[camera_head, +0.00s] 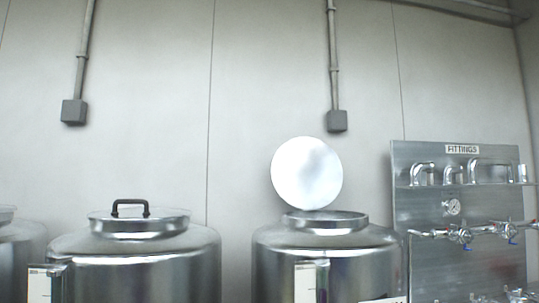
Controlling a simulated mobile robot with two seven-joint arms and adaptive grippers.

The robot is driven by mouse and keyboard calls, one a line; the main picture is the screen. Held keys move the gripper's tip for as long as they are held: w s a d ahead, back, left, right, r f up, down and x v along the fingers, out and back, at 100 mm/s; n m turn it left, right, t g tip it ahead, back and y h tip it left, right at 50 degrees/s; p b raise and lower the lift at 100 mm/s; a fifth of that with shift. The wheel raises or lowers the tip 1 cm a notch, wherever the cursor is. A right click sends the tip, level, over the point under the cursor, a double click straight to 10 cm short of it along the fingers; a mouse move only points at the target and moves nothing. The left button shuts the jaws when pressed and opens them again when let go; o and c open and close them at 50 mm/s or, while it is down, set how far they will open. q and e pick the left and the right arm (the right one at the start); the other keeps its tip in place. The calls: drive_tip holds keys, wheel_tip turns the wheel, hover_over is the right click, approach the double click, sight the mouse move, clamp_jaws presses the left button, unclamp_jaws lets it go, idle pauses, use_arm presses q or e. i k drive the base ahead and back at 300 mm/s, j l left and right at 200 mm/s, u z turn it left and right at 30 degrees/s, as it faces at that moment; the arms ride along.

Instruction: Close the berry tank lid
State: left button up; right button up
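Two large steel tanks stand side by side in the head view, cut off by the lower edge. The right tank (275,238) has its round steel lid (307,172) standing up, tilted open at the back of its raised neck ring (325,218). The left tank (190,245) has its lid (165,221) down flat, with a black handle (131,202) on top. White labels show on both tank fronts, but I cannot read which is the berry tank. Neither of my grippers is in view.
A metal panel marked FITTINGS (462,149) with pipes, a gauge (452,207) and valves stands right of the open tank. Part of another tank (14,245) shows at the far left. Grey wall boxes with conduits (337,121) hang behind. Space above the tanks is clear.

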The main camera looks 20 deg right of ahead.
sight(308, 173)
drive_tip(key=l+u, duration=0.35)
drive_tip(key=i+l+u, duration=0.1)
drive_tip(key=u, duration=0.25)
drive_tip(key=l+u, duration=0.55)
drive_tip(key=l, duration=0.2)
drive_tip(key=k+l+u, duration=0.15)
drive_tip(key=l, duration=0.15)
drive_tip(key=k+l+u, duration=0.15)
drive_tip(key=l, duration=0.15)
drive_tip(key=k+l, duration=0.1)
drive_tip(key=l, duration=0.25)
drive_tip(key=k+l+u, duration=0.1)
drive_tip(key=l, duration=0.25)
drive_tip(key=k+l, duration=0.1)
drive_tip(key=l, duration=0.25)
drive_tip(key=u, duration=0.05)
